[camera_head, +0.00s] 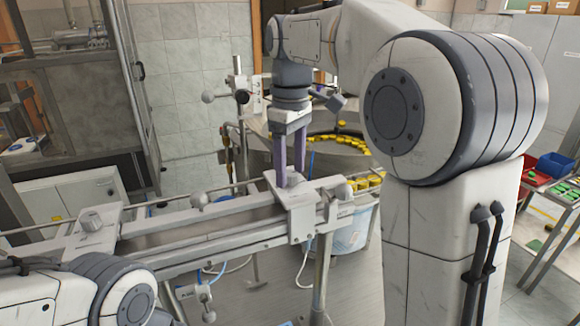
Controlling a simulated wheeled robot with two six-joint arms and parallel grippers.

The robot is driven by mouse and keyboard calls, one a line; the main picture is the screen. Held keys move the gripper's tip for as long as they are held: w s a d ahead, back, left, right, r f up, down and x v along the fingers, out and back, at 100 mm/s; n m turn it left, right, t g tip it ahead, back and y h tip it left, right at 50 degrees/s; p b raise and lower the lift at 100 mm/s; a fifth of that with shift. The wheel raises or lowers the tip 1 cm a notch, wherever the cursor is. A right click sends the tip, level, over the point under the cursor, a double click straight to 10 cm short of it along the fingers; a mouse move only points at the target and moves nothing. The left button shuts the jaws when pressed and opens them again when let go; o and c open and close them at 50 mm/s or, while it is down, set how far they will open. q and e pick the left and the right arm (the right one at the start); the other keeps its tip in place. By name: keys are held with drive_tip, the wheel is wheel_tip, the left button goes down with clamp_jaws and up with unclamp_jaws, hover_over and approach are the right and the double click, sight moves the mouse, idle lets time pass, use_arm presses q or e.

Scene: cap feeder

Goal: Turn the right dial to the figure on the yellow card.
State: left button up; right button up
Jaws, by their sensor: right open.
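My right gripper (289,176) hangs from above with its two purple fingers pointing down and apart, with nothing seen between them. Its tips are at or just above a white box-like bracket (294,210) on the conveyor (190,240); I cannot tell whether they touch it. I cannot make out the right dial or its figures, and no yellow card shows clearly. My left arm shows at the bottom left, but its gripper is out of view.
Behind the right gripper is a round feeder bowl with yellow caps (340,139). A whitish bucket (352,232) is below. A blue bin (556,165) sits on a bench at right. My right arm hides much of the right side.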

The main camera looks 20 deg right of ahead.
clamp_jaws()
